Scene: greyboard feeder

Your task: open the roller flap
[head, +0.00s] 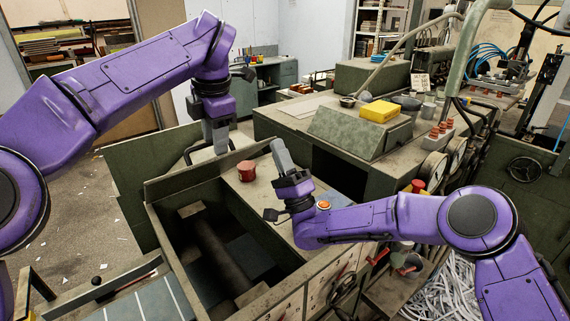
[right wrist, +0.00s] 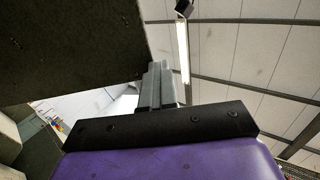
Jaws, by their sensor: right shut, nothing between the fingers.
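The roller flap appears to be the green panel (head: 140,190) standing raised along the left of the open feeder box (head: 158,217) in the head view. A dark bar handle (head: 189,156) shows at its upper right. Inside the box a dark roller (head: 215,250) is visible. My left gripper (head: 220,148) points down beside the handle; whether its fingers grip it I cannot tell. My right gripper (head: 276,146) points up over the box's right-hand ledge, shut and empty. Its closed fingers (right wrist: 156,82) also show in the right wrist view, beside a dark panel (right wrist: 65,50).
A red-brown tin (head: 246,171) stands on the ledge (head: 262,203) left of my right gripper. An orange button (head: 323,204) is close to my right wrist. A machine housing with a yellow block (head: 379,111) stands behind. White paper shreds (head: 450,290) lie at lower right.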

